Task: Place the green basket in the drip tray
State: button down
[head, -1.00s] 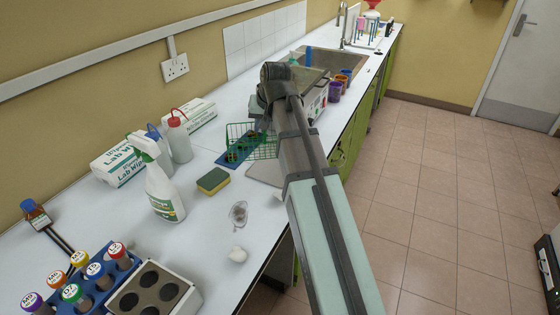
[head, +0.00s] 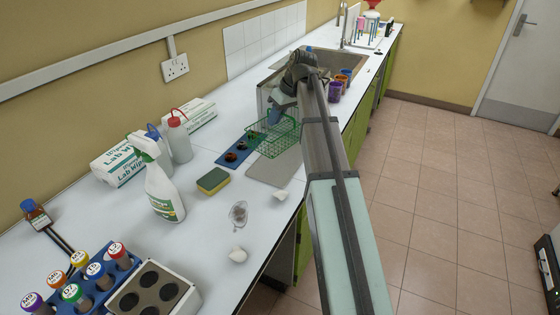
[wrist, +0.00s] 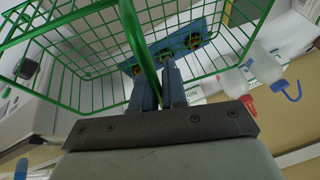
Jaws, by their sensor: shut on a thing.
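The green wire basket (head: 268,143) hangs from my gripper (head: 275,115), over the gap between a blue strip and a flat grey tray. In the wrist view the basket (wrist: 85,85) fills the upper part, and my gripper (wrist: 158,88) is shut on its green handle bar. The flat grey tray (head: 268,173), likely the drip tray, lies on the bench at the basket's lower right, partly covered by the basket. The basket looks raised above the bench. Its exact height is hard to tell.
A blue strip (head: 228,158) with several small round pieces lies to the left. A sink (head: 349,62) is behind.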

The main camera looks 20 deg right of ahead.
aim_at(278, 135)
jog(key=shift+w+a+r+n+g+y, duration=0.1)
jog(key=shift+a+n+g+y, duration=0.1)
jog(key=shift+n, duration=0.4)
jog(key=shift+a+r+n+g+y, duration=0.1)
jog(key=shift+n+g, duration=0.1)
jog(key=shift+n, duration=0.4)
jog(key=shift+f+n, duration=0.25)
jog(key=shift+n, duration=0.05)
jog(key=shift+f, duration=4.75)
jog(key=shift+f, duration=0.1)
jog(key=c, duration=1.2)
grip_release()
jog(key=shift+o, duration=0.2)
jog(key=v, duration=1.2)
